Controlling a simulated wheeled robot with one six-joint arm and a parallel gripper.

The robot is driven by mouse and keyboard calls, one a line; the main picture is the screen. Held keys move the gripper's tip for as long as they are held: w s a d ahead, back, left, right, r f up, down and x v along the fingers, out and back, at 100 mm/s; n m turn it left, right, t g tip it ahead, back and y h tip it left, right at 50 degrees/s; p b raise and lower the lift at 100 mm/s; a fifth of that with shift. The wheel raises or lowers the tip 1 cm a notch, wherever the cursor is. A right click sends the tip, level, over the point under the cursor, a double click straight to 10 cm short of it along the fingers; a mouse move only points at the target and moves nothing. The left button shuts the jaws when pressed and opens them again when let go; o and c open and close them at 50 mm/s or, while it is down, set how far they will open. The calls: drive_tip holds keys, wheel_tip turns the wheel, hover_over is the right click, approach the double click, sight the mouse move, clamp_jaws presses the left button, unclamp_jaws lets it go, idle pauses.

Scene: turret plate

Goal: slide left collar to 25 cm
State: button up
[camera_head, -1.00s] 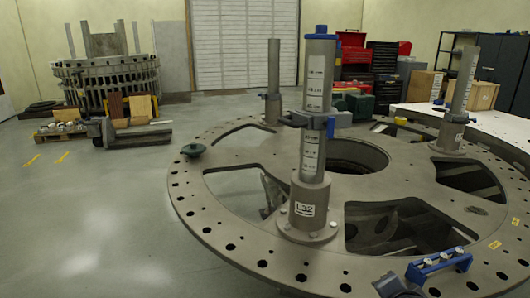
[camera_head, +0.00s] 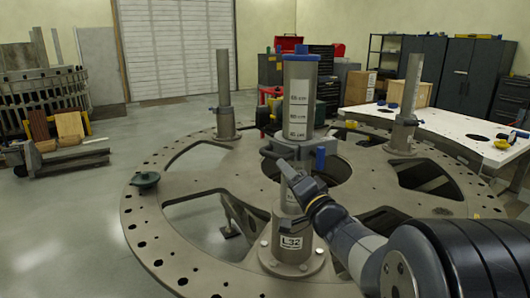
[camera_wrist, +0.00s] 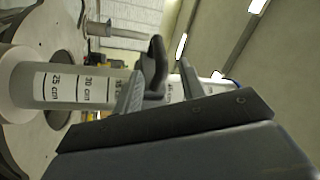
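The near post (camera_head: 298,105) stands upright on the round plate and carries a printed cm scale. A dark grey collar (camera_head: 279,150) with a blue knob (camera_head: 320,158) is around its middle, below the lowest number visible above it in the head view. My gripper (camera_head: 290,178) is just below and in front of the collar. In the wrist view my gripper (camera_wrist: 160,88) has its two fingers apart, with a dark part of the collar (camera_wrist: 155,62) between them; contact is unclear. The scale (camera_wrist: 68,83) shows 25 cm near the post's base.
The round plate (camera_head: 150,218) has large cut-outs and rim holes. Two thinner posts rise from it, one at back left (camera_head: 224,85) and one at right (camera_head: 407,110). A white table (camera_head: 455,130) is at right.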

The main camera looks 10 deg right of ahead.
sight(271, 154)
drive_tip(key=p+x, duration=0.2)
drive_tip(key=x, duration=0.7)
drive_tip(key=shift+f, duration=0.1)
drive_tip(key=shift+c, duration=0.3)
drive_tip(key=shift+s, duration=0.1)
clamp_jaws()
